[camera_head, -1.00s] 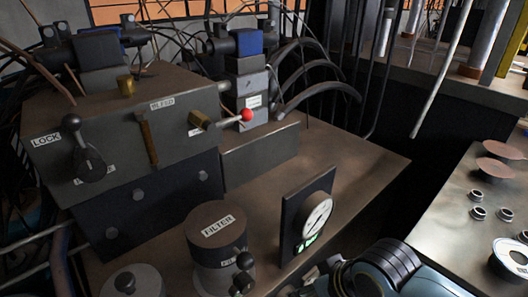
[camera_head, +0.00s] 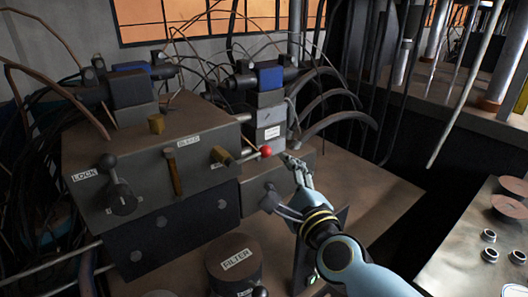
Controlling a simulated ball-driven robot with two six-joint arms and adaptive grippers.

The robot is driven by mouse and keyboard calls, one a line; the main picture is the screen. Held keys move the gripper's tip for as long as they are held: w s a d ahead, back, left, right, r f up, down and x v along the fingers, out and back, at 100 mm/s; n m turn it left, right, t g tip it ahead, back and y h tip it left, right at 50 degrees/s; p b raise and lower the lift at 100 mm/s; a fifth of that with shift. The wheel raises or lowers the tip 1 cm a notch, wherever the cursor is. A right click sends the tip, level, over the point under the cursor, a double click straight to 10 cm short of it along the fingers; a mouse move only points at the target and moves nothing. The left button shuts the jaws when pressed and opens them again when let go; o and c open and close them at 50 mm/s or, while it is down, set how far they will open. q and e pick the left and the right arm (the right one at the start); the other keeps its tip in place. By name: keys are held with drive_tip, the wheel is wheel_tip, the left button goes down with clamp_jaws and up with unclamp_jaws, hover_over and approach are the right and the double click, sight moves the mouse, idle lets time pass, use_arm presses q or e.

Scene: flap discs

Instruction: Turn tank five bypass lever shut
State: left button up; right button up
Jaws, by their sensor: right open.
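A lever with a red ball knob (camera_head: 265,152) sticks out to the right from the front of a grey valve block (camera_head: 150,150). A lever with a black ball knob (camera_head: 109,161) stands up at the left of the block, beside a LOCK label. I cannot read a tank five label on any lever. My right gripper (camera_head: 282,180) is open, with its fingers spread just right of and below the red knob. It looks empty; I cannot tell any contact with the knob. My left gripper is not in view.
A round FILTER housing (camera_head: 233,262) stands in front of the block. A blue-topped valve (camera_head: 269,77) with curved black hoses (camera_head: 335,122) stands behind the red knob. A dark gauge plate (camera_head: 303,262) is partly hidden by my right arm. Bare bench top (camera_head: 385,190) lies to the right.

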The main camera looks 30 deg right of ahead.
sight(266, 157)
drive_tip(key=w, duration=0.3)
drive_tip(key=w+d, duration=0.1)
drive_tip(key=w, duration=0.6)
drive_tip(key=shift+w+d, duration=0.2)
drive_tip(key=shift+d, duration=0.1)
drive_tip(key=shift+c, duration=0.4)
clamp_jaws()
drive_tip(key=shift+f, duration=0.1)
drive_tip(key=shift+f, duration=0.15)
